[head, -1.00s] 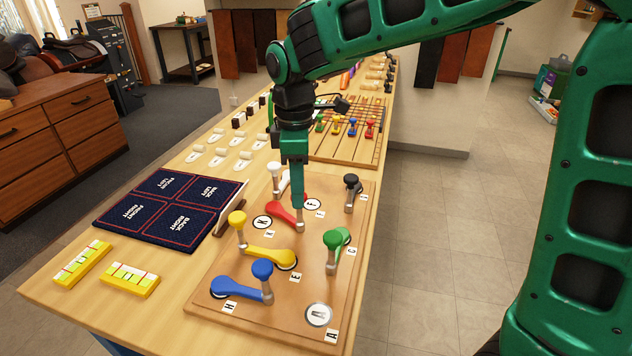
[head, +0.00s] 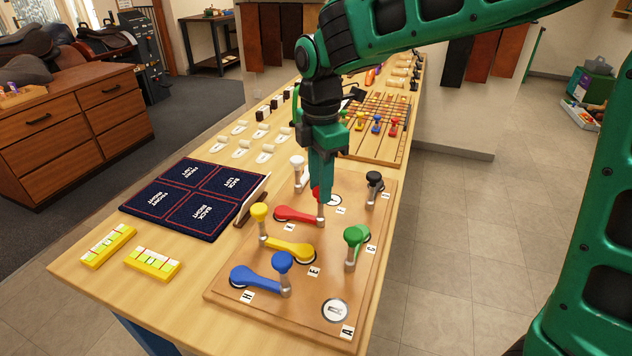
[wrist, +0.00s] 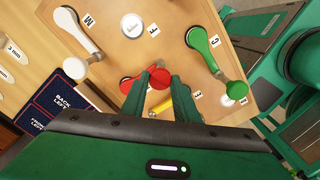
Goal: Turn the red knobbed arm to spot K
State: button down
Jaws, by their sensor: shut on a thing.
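The red knobbed arm (head: 296,214) lies on the wooden board (head: 215,293). Its wide end points left, beside the K tag (head: 290,228); the round K spot does not show and appears covered by that end. My gripper (head: 322,194) points down over the arm's post and is shut on the red knob. In the wrist view my gripper (wrist: 158,84) has its fingers on both sides of the red knob (wrist: 160,77), with the red arm (wrist: 128,84) extending left. The white F disc (head: 334,200) is bare, just right of my gripper.
Yellow (head: 291,250), blue (head: 253,279), green (head: 352,259), black (head: 374,184) and white (head: 299,164) knobbed arms stand around the red one. The A disc (head: 335,310) is bare. A dark blue mat (head: 195,197) lies left of the board.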

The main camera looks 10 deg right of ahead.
jog(key=shift+w+d+r, duration=0.2)
jog(key=shift+w+d, duration=0.05)
jog(key=shift+w, duration=0.2)
jog(key=c, duration=1.4)
grip_release()
jog(key=shift+f, duration=0.1)
jog(key=shift+s+a, duration=0.1)
jog(key=shift+s, duration=0.05)
notch_tip(320, 180, up, 11)
jog(key=shift+f, duration=0.15)
